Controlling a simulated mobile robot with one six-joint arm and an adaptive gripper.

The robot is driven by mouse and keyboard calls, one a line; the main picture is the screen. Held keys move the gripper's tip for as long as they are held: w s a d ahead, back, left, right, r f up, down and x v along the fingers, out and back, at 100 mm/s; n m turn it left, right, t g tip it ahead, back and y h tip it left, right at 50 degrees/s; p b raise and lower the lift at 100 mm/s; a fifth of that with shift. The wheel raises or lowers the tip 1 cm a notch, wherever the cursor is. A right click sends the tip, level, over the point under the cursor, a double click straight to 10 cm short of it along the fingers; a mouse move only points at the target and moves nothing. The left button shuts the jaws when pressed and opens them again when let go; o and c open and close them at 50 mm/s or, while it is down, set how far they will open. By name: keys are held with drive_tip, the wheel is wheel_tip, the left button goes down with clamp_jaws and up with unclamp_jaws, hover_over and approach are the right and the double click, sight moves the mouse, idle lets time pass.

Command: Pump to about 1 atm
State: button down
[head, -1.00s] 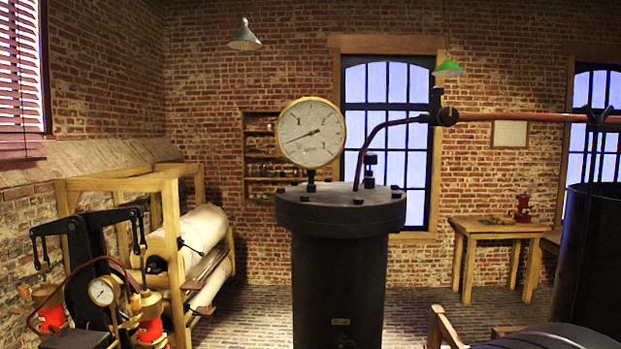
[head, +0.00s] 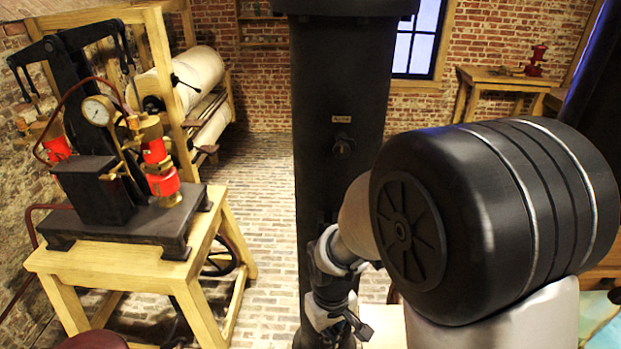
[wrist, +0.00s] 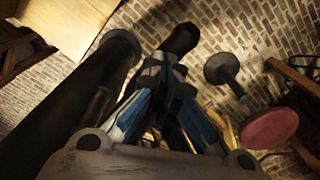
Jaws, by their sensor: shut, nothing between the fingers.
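The pump (head: 105,190) stands on a wooden stand at the left in the head view. It has a black frame, linked levers at the top, two red cylinders, the nearer one (head: 160,165) with brass fittings, and a small brass-rimmed dial (head: 98,110). I cannot read that dial. The tall black vessel (head: 340,90) stands in the middle, with a small valve (head: 343,148) on its front. Its top and large gauge are out of frame. My gripper (wrist: 166,70) shows blue fingers drawn together in the wrist view, with nothing visible held.
My arm covers the lower right of the head view, near the vessel. A wooden rack with pale rolls (head: 185,85) stands behind the pump. A table (head: 500,80) stands at the back right. A round red seat-like disc (wrist: 270,127) shows in the wrist view. Brick floor lies between pump and vessel.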

wheel_tip(320, 180, up, 14)
drive_tip(key=p, duration=1.1)
drive_tip(key=shift+r, duration=0.15)
idle(1.3)
wheel_tip(320, 180, down, 14)
drive_tip(key=b, duration=1.2)
wheel_tip(320, 180, up, 14)
drive_tip(key=p, duration=1.1)
drive_tip(key=shift+p, duration=0.3)
drive_tip(key=shift+r, duration=0.15)
